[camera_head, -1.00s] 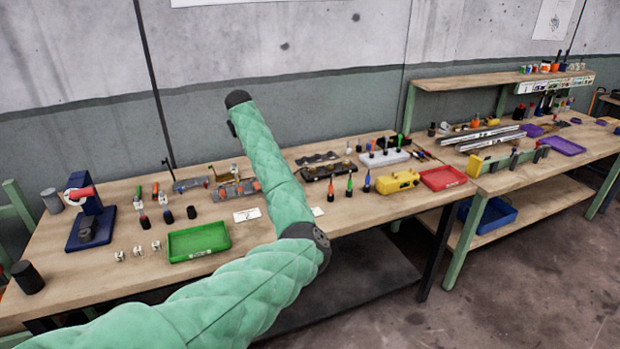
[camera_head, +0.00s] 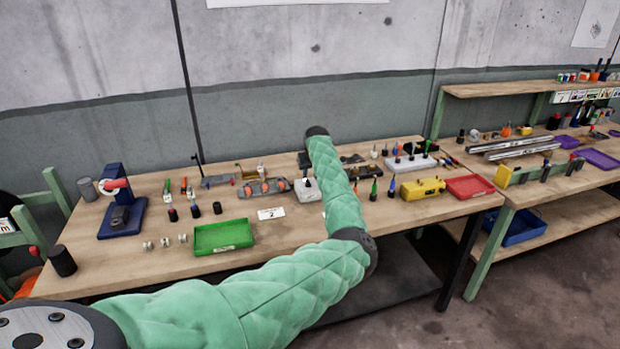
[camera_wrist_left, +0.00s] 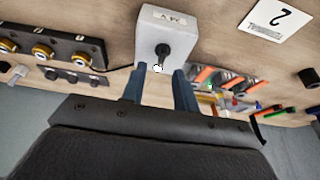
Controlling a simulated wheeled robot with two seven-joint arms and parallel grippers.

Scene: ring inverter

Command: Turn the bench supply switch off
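The bench supply is a small white box (camera_head: 308,190) with a dark lever on top, standing mid-bench behind the card marked 2. In the left wrist view the white box (camera_wrist_left: 150,32) shows a small label, too blurred to read surely, and a black switch lever (camera_wrist_left: 163,52) with a pale tip. My left gripper (camera_wrist_left: 160,71) is open, its two blue-grey fingers pointing at the box. The lever tip appears between the fingertips; I cannot tell whether they touch. In the head view this gripper (camera_head: 305,170) is small and dark, just behind the box. My right gripper is out of view.
A fixture with orange-ringed knobs (camera_head: 264,188) is left of the box. The card (camera_head: 271,213) and green tray (camera_head: 224,237) are nearer the front. Colored screwdrivers (camera_head: 374,190) and a yellow case (camera_head: 423,188) stand to the right, beyond my arm.

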